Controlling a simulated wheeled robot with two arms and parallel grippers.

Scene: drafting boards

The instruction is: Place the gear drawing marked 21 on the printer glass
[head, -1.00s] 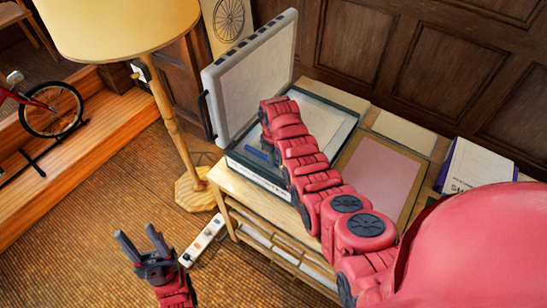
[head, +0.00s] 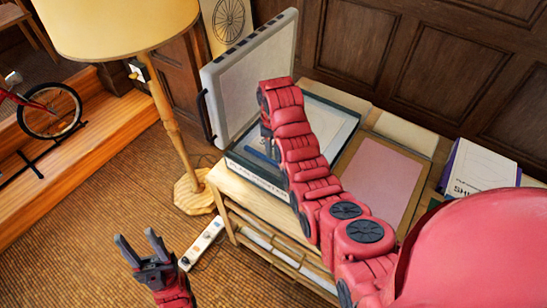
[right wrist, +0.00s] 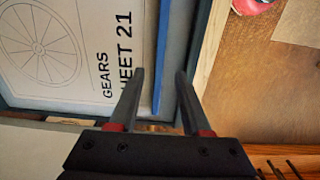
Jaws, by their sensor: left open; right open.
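The printer (head: 258,172) stands on a wooden cabinet with its grey lid (head: 250,85) raised. A pale sheet with a blue edge (head: 328,122) lies on its bed. In the right wrist view, the gear drawing (right wrist: 45,50) reads "GEARS" and "SHEET 21" and shows a spoked wheel. It lies flat inside the dark printer frame, beside a blue strip (right wrist: 162,50). My right gripper (right wrist: 160,75) is open and empty above the frame's edge, its fingers beside the sheet. My own arm mostly hides it in the head view. My left gripper (head: 139,243) is open and empty above the floor.
A floor lamp (head: 165,100) stands left of the printer. A power strip (head: 203,243) lies on the floor. A pink board (head: 380,180) and a white-topped box (head: 480,167) lie right of the printer. A panelled wall (head: 400,50) closes off the back.

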